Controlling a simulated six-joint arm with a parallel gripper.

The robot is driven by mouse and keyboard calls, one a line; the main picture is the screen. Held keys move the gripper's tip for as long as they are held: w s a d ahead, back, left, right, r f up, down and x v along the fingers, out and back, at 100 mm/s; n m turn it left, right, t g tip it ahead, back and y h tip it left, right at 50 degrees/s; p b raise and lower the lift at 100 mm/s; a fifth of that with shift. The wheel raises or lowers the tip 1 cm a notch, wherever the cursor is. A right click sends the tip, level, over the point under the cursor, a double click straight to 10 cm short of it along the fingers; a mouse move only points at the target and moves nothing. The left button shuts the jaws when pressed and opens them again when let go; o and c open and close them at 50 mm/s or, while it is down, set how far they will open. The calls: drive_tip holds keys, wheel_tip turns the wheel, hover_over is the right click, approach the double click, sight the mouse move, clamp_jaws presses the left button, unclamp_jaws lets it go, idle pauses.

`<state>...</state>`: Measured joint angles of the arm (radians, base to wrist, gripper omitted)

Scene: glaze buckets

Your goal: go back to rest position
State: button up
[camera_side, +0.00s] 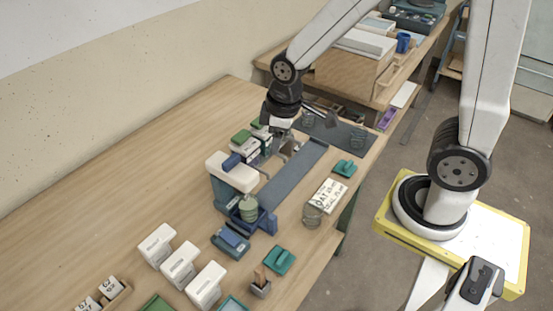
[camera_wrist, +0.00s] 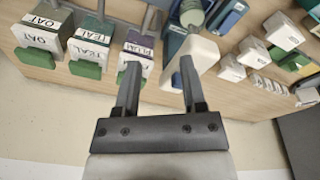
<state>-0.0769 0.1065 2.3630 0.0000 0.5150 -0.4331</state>
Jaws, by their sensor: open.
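My gripper (camera_side: 283,148) is over the far part of the wooden table in the side view, close to the small labelled buckets (camera_side: 245,147). In the wrist view my gripper (camera_wrist: 160,82) has its two dark fingers apart with nothing between them. Beyond the fingers stand a bucket labelled OAT (camera_wrist: 40,35), one labelled TEAL (camera_wrist: 92,45) and one labelled PLUM (camera_wrist: 138,48). A white-topped blue machine (camera_side: 232,172) stands just left of my gripper, with a green cylinder (camera_side: 248,208) at its front. Exact gaps between the fingers and the buckets are hard to tell.
A dark strip (camera_side: 293,172) runs along the table. A white OAT label block (camera_side: 326,194), a glass jar (camera_side: 312,215) and teal pieces (camera_side: 279,260) lie near the front edge. Several white containers (camera_side: 180,263) stand front left.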

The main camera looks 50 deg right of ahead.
drive_tip(key=s+m, duration=0.1)
drive_tip(key=m, duration=0.1)
drive_tip(key=s+d+f+m, duration=0.1)
drive_tip(key=s+m, duration=0.1)
drive_tip(key=s+d+m, duration=0.1)
drive_tip(key=shift+s+d+f+m+t, duration=0.15)
drive_tip(key=shift+s+d+m+t, duration=0.1)
drive_tip(key=shift+m+t, duration=0.15)
drive_tip(key=shift+w+a, duration=0.1)
